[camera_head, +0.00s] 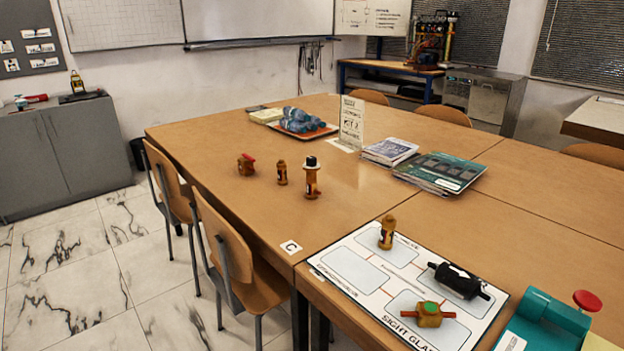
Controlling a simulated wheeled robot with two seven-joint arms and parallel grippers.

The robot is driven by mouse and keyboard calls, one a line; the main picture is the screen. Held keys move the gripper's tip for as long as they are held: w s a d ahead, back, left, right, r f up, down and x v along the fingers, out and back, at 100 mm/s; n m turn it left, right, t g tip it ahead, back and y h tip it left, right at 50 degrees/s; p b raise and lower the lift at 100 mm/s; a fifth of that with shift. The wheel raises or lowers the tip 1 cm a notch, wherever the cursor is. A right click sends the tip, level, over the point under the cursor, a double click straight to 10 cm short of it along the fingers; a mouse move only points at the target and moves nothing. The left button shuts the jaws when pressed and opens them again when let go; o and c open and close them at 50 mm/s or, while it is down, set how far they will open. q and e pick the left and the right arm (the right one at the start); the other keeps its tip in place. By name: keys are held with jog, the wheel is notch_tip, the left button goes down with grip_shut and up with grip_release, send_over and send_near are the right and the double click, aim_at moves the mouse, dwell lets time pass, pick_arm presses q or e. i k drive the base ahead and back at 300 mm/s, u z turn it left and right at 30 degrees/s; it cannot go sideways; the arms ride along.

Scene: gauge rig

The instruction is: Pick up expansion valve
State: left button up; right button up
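Neither of my grippers shows in the head view. Three brass-coloured fittings stand apart on the far table. The tallest has a black top and a pale collar and is probably the expansion valve (311,179); no readable label confirms this. A small plain brass fitting (282,173) stands just left of it. A brass fitting with a red cap (246,164) is farther left. Nothing touches the tall fitting.
A white printed mat (345,268) on the near table holds a brass fitting (387,232), a black cylinder (459,281) and a green-topped brass piece (428,313). A teal device (540,325) is at right. Books (440,171) lie behind. Chairs (235,250) line the left edge.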

aim_at(311, 194)
jog(key=k, duration=0.6)
jog(key=u, duration=0.9)
jog(key=i, duration=1.8)
jog(key=z, duration=0.4)
